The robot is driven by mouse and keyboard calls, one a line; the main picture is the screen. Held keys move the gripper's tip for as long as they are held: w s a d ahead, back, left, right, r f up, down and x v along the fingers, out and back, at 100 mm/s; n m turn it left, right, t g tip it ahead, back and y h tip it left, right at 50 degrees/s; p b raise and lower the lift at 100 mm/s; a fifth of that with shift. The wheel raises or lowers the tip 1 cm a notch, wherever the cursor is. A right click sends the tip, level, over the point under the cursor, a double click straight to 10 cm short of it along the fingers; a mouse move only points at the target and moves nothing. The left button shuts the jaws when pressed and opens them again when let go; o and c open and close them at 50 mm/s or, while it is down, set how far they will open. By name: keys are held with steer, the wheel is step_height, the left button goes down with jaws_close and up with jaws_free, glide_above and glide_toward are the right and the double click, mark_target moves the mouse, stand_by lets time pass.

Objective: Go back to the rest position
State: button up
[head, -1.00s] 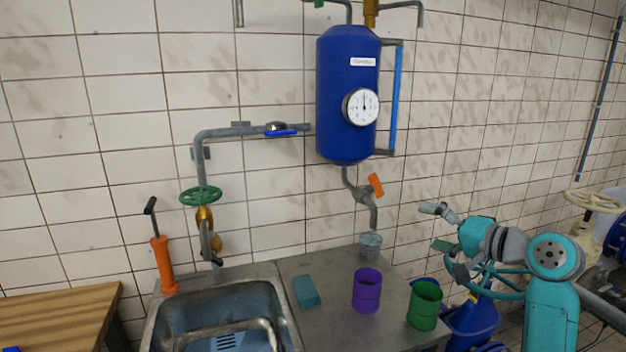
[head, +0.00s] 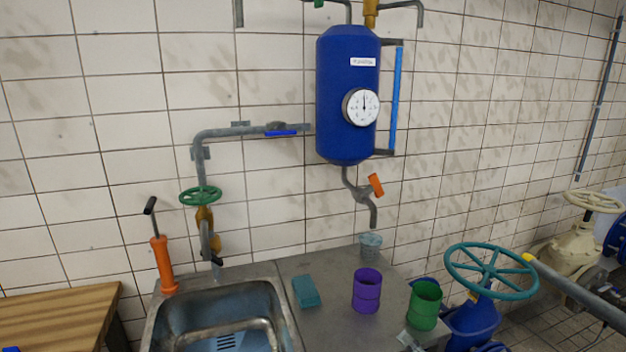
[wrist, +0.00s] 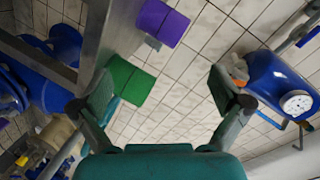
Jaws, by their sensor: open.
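Most of my arm is out of the head view.
A teal block (head: 306,291) lies beside the sink (head: 225,330). A teal handwheel (head: 490,270) stands right of the counter. A wooden table (head: 60,315) is at left.

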steer(key=s+a+f+n+h, duration=0.1)
steer(key=s+f, duration=0.3)
steer(key=s, duration=0.4)
steer(key=s+f+h, duration=0.2)
steer(key=s+f, duration=0.3)
steer(key=s, duration=0.3)
steer(key=s+a+f+n+h, duration=0.1)
steer(key=s+f, duration=0.3)
steer(key=s, duration=0.4)
steer(key=s+a+r+n, duration=0.1)
steer(key=s+r+n, duration=0.2)
steer(key=s, duration=0.9)
steer(key=s+r+n, duration=0.3)
steer(key=s+r, duration=0.2)
steer(key=s, duration=0.7)
steer(key=shift+s+a+h, duration=0.2)
steer(key=shift+a+h, duration=0.1)
steer(key=shift+a, duration=0.05)
